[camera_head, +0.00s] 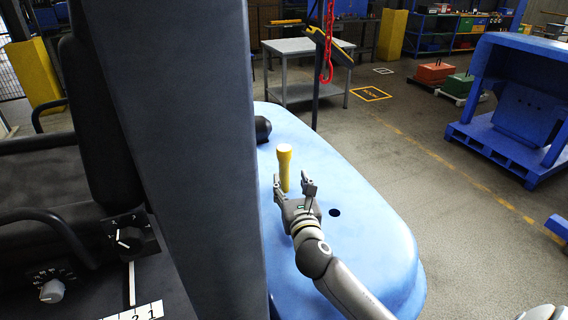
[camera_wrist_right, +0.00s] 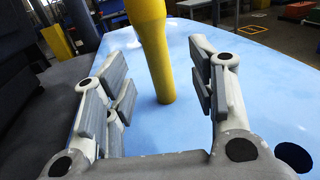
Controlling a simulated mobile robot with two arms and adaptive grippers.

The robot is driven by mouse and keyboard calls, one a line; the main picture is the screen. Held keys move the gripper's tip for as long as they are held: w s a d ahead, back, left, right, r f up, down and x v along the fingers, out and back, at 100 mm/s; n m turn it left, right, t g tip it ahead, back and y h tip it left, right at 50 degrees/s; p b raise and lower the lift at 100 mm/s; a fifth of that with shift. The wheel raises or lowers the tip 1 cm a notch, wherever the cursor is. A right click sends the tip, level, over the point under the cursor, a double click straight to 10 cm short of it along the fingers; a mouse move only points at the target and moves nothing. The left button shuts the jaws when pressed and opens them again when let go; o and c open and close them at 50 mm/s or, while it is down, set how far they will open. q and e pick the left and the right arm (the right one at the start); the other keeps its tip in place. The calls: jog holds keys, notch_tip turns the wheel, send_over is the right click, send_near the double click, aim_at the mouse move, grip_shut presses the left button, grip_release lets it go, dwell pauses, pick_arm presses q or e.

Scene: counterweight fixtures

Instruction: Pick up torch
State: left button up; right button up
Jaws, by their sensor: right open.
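The yellow torch (camera_head: 284,168) stands upright on the blue surface (camera_head: 355,215), its wider head at the top. My right gripper (camera_head: 294,186) is open just in front of it. In the right wrist view, the torch (camera_wrist_right: 157,60) rises between the two open fingers of my right gripper (camera_wrist_right: 163,95), with a gap on both sides. Its top is cut off by the frame there.
A dark upright pillar (camera_head: 190,150) stands left of the torch. A small black knob (camera_head: 262,129) sits behind it, and a dark hole (camera_head: 335,212) is to the right. A red chain (camera_head: 327,45) hangs behind. The blue surface is otherwise clear.

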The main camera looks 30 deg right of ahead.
aim_at(285, 171)
jog(key=shift+x, duration=1.05)
jog(key=shift+p+x, duration=0.55)
jog(key=shift+x, duration=0.35)
jog(key=x, duration=0.3)
jog(key=shift+w+a+f+p, duration=0.1)
jog(key=shift+w+a+p, duration=0.05)
jog(key=shift+w+p, duration=0.2)
jog(key=shift+s, duration=0.1)
jog(key=shift+c, duration=0.8)
grip_shut()
pick_arm(q)
jog(key=shift+t, duration=0.3)
jog(key=w+r, duration=0.2)
jog(key=w, duration=0.1)
jog(key=shift+w+d+r, duration=0.1)
jog(key=shift+d+r, duration=0.05)
jog(key=shift+d, duration=0.2)
